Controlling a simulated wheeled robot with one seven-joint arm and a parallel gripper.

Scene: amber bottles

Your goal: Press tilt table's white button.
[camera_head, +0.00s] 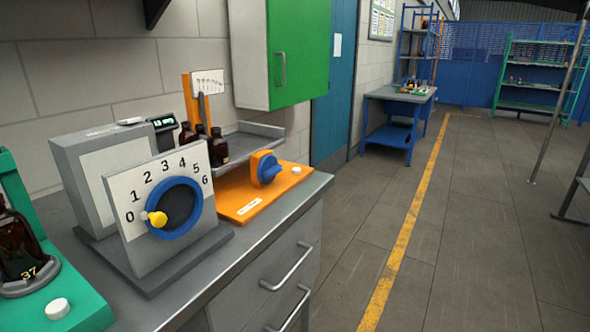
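The tilt table is likely the orange unit (240,203) on the grey counter, with a grey tray (262,139) and an upright orange post with a pointer scale (207,82) at its back. A small white button (296,171) sits on its orange base, at the right, beside a blue knob (268,169). Dark amber bottles (218,146) stand by the tray's left end, partly hidden by the dial unit. My gripper is not in view.
A grey dial unit (166,208) numbered 0 to 6 stands left of the orange unit. A green station (82,312) at the lower left has its own white button (57,308) and an amber bottle (20,245). A green cabinet (297,50) hangs above.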

